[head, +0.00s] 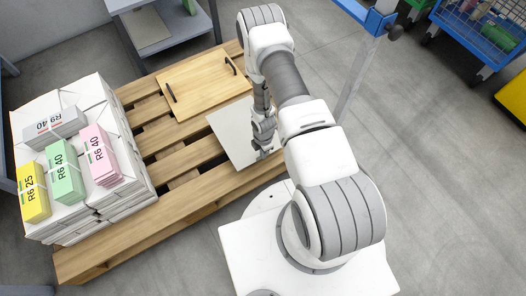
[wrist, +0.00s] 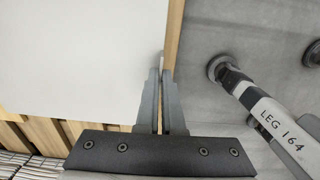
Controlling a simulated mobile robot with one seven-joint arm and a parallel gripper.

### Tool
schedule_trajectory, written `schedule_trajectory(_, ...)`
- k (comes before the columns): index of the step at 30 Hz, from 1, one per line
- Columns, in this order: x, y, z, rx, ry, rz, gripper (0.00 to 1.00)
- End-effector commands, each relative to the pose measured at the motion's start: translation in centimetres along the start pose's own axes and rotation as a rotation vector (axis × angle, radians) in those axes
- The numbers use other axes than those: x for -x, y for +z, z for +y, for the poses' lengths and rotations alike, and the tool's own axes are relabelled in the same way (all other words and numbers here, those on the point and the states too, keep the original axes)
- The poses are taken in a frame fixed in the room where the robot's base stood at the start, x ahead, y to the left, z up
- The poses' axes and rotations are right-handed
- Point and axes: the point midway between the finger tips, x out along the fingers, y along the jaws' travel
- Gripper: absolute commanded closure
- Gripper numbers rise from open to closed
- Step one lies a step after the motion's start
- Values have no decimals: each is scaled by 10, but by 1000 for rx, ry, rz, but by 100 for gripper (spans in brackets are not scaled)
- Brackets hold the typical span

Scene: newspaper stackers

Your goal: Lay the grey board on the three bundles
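The light grey board (head: 228,132) lies flat on the wooden pallet, partly hidden behind my arm. It fills the upper left of the wrist view (wrist: 75,60). My gripper (head: 264,150) is at the board's right edge. In the wrist view the two fingers (wrist: 161,78) are close together at that edge; whether they pinch it is not clear. A yellow bundle (head: 34,192), a green bundle (head: 64,172) and a pink bundle (head: 101,155) lie side by side on white stacks at the left. A grey bundle (head: 55,128) lies crosswise behind them.
A wooden board with dark handles (head: 196,85) lies on the pallet (head: 190,213) behind the grey board. A grey shelf (head: 163,30) stands at the back. A blue-framed post (head: 365,14) and a blue cart (head: 480,30) are at the right.

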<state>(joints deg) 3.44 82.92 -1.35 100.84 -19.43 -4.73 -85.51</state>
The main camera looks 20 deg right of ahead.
Motion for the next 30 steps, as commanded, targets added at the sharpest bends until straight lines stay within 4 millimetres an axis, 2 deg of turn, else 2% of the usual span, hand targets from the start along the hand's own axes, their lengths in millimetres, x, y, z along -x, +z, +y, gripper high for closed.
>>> schedule_trajectory(3,-2,0,0,1,1,0,100)
schedule_trajectory(4,-2,0,0,0,1,0,90)
schedule_trajectory(9,-2,0,0,0,1,0,61)
schedule_trajectory(20,3,0,0,0,0,0,61)
schedule_trajectory(23,16,0,1,-1,1,-1,61)
schedule_trajectory(30,73,0,1,-1,2,-1,61)
